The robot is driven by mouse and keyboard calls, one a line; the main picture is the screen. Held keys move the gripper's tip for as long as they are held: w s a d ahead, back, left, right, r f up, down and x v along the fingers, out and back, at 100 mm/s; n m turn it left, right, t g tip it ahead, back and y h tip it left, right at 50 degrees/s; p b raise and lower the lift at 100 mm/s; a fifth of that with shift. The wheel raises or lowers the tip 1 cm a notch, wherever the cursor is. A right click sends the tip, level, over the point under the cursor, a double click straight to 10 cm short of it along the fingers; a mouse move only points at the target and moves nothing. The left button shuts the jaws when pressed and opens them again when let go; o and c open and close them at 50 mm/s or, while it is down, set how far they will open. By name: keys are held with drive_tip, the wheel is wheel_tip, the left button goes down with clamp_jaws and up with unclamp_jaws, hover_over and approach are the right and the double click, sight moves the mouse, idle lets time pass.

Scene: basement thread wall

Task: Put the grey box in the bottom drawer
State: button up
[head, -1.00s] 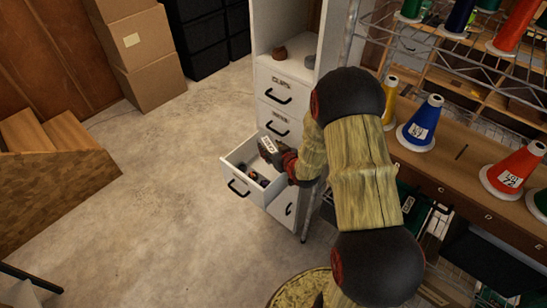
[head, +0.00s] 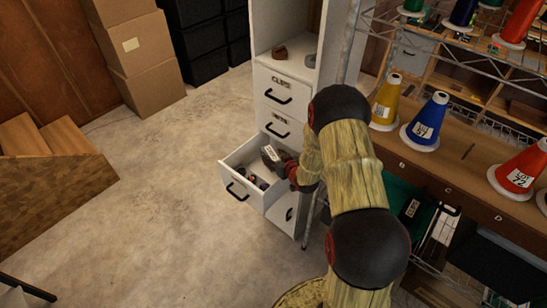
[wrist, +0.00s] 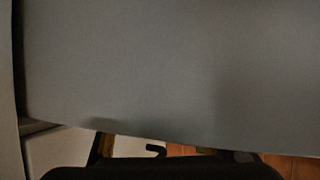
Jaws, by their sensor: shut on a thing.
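A dark grey box (head: 270,155) with a white label is at the end of my gripper (head: 283,166) in the head view, tilted, over the far right part of an open white drawer (head: 233,183). My gripper is shut on it; its fingers are mostly hidden. In the wrist view a plain grey face (wrist: 160,65), apparently the box close up, fills most of the picture. Several small dark items (head: 258,183) lie in the drawer. One more drawer front with a black handle (head: 289,213) shows below the open one. I cannot tell whether the box touches the drawer.
The white cabinet (head: 314,75) has two closed labelled drawers above the open one. A metal post and a bench with thread cones (head: 427,122) stand to the right. Cardboard boxes (head: 137,50) and wooden steps (head: 45,165) are left. The floor between is clear.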

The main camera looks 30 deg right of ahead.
drive_tip(key=shift+f, duration=0.1)
drive_tip(key=shift+f+b, duration=0.35)
drive_tip(key=shift+b, duration=0.05)
